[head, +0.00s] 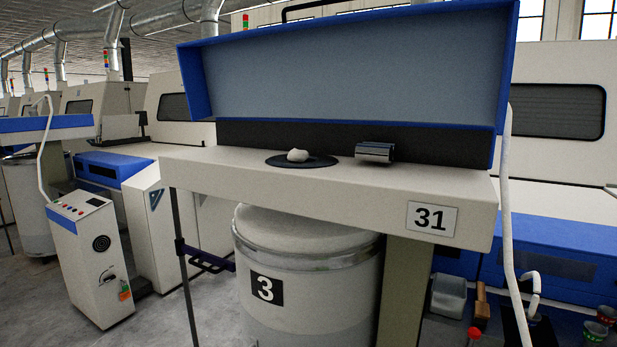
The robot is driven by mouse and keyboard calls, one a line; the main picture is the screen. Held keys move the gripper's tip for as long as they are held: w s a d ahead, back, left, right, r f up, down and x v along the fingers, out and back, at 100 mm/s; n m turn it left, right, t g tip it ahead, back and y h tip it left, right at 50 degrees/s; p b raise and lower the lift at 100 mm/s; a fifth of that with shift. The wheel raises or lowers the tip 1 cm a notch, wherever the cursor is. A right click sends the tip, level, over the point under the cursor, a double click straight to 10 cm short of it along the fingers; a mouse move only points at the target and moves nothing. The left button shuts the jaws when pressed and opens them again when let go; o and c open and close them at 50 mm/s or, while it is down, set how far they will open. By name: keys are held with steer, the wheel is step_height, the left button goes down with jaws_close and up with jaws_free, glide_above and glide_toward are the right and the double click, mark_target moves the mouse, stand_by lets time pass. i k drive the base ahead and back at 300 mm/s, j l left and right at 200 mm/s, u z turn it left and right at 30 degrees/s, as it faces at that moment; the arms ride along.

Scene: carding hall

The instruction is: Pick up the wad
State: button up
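The wad (298,155) is a small, off-white, rounded lump. It lies on a dark round plate (318,161) set on the cream machine shelf (225,172) marked 31. The plate lies flat near the middle of the shelf, under the raised blue-edged cover. My gripper is not in view.
A metal roller block (375,152) stands right of the plate. The raised cover (355,68) hangs over the shelf's back. A can marked 3 (330,295) stands below. A white hose (507,200) runs down at right. A control box (95,255) stands left, with grey floor nearby.

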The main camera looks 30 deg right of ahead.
mark_target(296, 156)
steer(key=i+j, duration=0.25)
steer(key=i+j+z, duration=0.1)
steer(key=j, duration=0.35)
steer(key=i+j, duration=0.3)
steer(key=j+z, duration=0.05)
